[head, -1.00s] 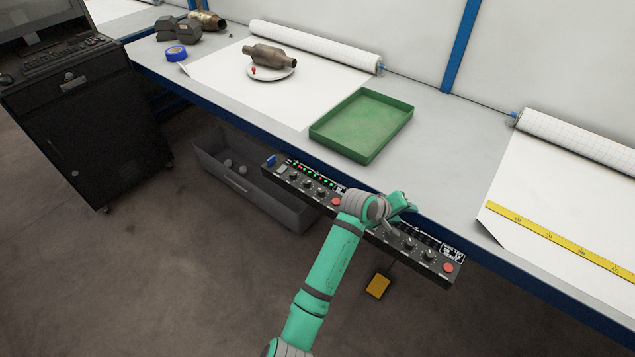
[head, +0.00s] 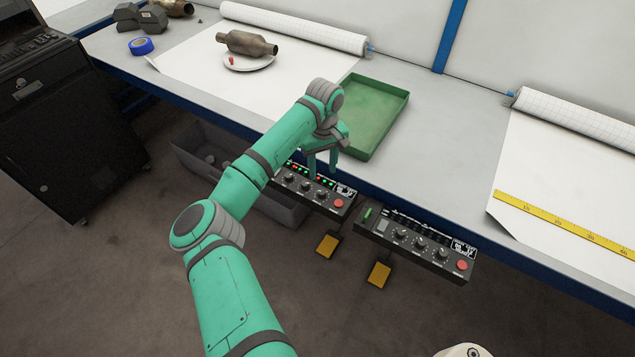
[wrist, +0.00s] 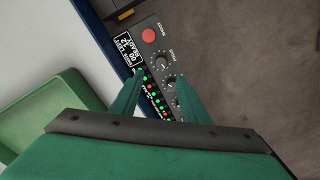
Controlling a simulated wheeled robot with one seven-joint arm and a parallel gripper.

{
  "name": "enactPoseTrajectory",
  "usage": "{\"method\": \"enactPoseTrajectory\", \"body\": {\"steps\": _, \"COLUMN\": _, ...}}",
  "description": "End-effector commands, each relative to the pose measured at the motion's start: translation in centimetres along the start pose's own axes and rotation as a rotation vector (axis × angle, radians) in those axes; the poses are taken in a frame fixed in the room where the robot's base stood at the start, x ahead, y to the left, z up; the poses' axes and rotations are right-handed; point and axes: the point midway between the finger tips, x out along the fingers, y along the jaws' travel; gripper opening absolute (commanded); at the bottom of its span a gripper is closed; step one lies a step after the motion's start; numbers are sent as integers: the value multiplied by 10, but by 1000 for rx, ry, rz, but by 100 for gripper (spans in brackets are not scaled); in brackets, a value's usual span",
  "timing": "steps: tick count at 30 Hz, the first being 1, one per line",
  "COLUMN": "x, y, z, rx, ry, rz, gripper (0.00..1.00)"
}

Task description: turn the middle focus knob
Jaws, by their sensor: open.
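Two dark control boxes hang along the bench's front edge. The left box (head: 309,202) has a row of black knobs, and its middle knob (head: 305,186) shows beside my arm. The right box (head: 391,250) has a similar row, with its own middle knob (head: 420,243). My gripper (head: 322,165) is open and empty, pointing down above the left box. In the wrist view, its fingers straddle part of that panel, with lights between them. A knob (wrist: 162,60) shows just beyond the fingertips, another (wrist: 169,80) beside the right finger; a third is partly hidden. Small labels are too blurred to read surely.
A green tray (head: 404,97) sits on the bench just behind my gripper. Red buttons (head: 338,203) sit at the boxes' right ends, and yellow pedals (head: 327,246) hang below. A grey bin (head: 190,155) is under the bench. Open floor lies in front.

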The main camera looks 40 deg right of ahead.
Motion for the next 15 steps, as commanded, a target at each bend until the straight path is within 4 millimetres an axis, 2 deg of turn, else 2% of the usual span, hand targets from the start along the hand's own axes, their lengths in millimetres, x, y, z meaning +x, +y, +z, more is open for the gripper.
{"method": "enactPoseTrajectory", "body": {"steps": 7, "x": 38, "y": -5, "z": -1, "rx": -6, "ry": -2, "rz": -1, "gripper": 41}}
{"method": "enactPoseTrajectory", "body": {"steps": 15, "x": 82, "y": 0, "z": 0, "rx": 0, "ry": 0, "rz": 1, "gripper": 41}}
